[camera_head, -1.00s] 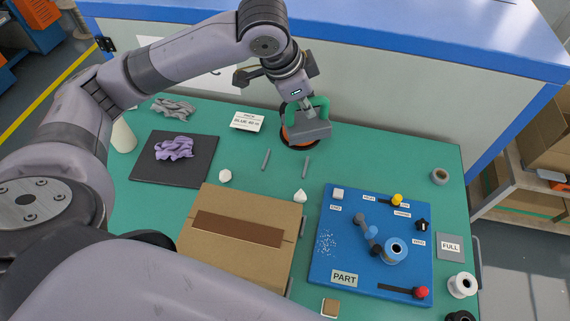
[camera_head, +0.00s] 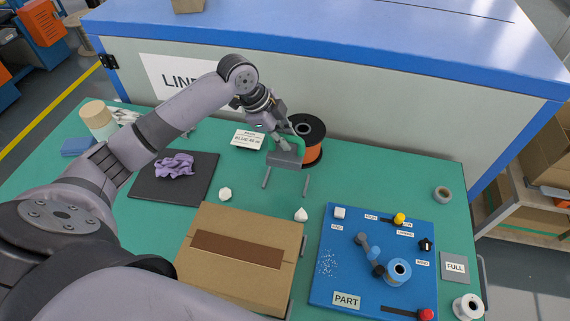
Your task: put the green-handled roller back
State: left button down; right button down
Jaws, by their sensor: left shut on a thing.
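The green-handled roller has a green handle (camera_head: 300,146) and a grey block-like head (camera_head: 285,160). My left gripper (camera_head: 286,136) is shut on the handle and holds the roller upright, head down. The head is over the green table, just behind two short grey pegs, the left peg (camera_head: 266,177) and the right peg (camera_head: 306,185). I cannot tell whether the head touches them. The arm partly hides the handle. My right gripper is not in view.
A black-and-orange spool (camera_head: 314,151) stands close behind the roller. A glue sign (camera_head: 248,139) is to its left. A cardboard box (camera_head: 240,278) lies in front, a blue board (camera_head: 330,285) at right front, and a dark mat (camera_head: 145,190) with purple cloth (camera_head: 176,166) at left.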

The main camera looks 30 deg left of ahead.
pick_arm(q)
notch_tip(320, 180, down, 11)
jog(key=shift+r+p, duration=0.15)
jog(key=shift+p, duration=0.3)
jog(key=shift+f, duration=0.25)
jog(key=shift+s+f, duration=0.3)
jog(key=shift+f, duration=0.1)
jog(key=c, duration=1.9)
grip_release()
jog(key=shift+f, duration=0.15)
jog(key=shift+o, duration=1.3)
jog(key=shift+w, duration=0.25)
jog(key=shift+o, duration=0.4)
